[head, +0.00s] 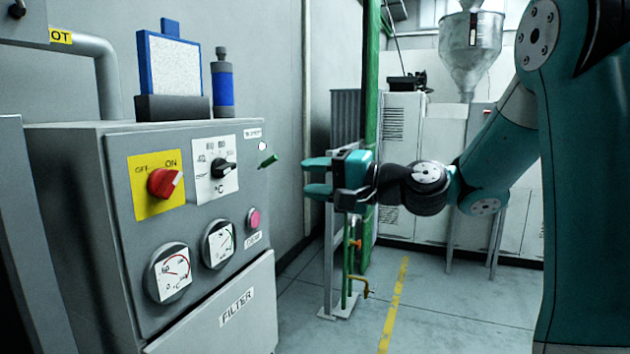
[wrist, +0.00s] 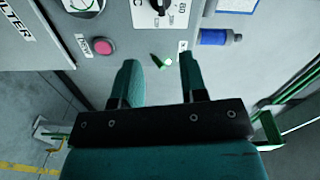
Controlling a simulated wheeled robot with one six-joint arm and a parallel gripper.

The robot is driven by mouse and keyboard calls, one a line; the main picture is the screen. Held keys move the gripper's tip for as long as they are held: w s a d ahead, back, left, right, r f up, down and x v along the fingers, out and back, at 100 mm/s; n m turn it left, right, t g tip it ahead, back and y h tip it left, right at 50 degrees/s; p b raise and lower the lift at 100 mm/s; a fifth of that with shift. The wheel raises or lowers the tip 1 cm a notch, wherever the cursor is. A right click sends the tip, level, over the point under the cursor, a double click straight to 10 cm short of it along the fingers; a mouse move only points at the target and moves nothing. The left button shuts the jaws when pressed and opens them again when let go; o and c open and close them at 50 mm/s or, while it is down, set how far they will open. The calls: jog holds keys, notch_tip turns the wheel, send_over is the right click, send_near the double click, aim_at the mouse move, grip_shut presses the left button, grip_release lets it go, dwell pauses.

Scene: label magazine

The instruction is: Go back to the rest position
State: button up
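My gripper (head: 306,176) is in the middle of the head view, held level in the air to the right of the grey control cabinet (head: 118,165). Its two teal fingers are apart with nothing between them. They point left towards the cabinet's front panel. In the wrist view my gripper (wrist: 158,62) also shows open, with the panel beyond its fingertips. A small green lever (head: 268,161) sticks out of the panel a short way from the fingertips. In the wrist view the green lever (wrist: 160,63) appears in the gap between the fingers, apart from them.
The panel carries a red knob (head: 165,182), a black selector (head: 222,168), a pink button (head: 254,218) and two gauges. A blue-framed pad (head: 174,64) and a blue bottle (head: 222,85) stand on the cabinet. A green post (head: 370,90) rises behind my gripper. The floor right of the cabinet has open room.

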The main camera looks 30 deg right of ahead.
jog(key=shift+a, duration=0.1)
dwell(0.3)
jog(key=s+a+n+g+p, duration=0.7)
jog(key=s+a+n+g, duration=0.2)
jog(key=a, duration=0.5)
jog(key=s+f+n+g+h+p, duration=0.2)
jog(key=s+n+g+h+p, duration=0.3)
jog(key=s, duration=1)
jog(key=shift+s+a+f+n+g+h, duration=0.2)
jog(key=shift+a+f+n+g+h, duration=0.15)
jog(key=shift+n+h, duration=0.45)
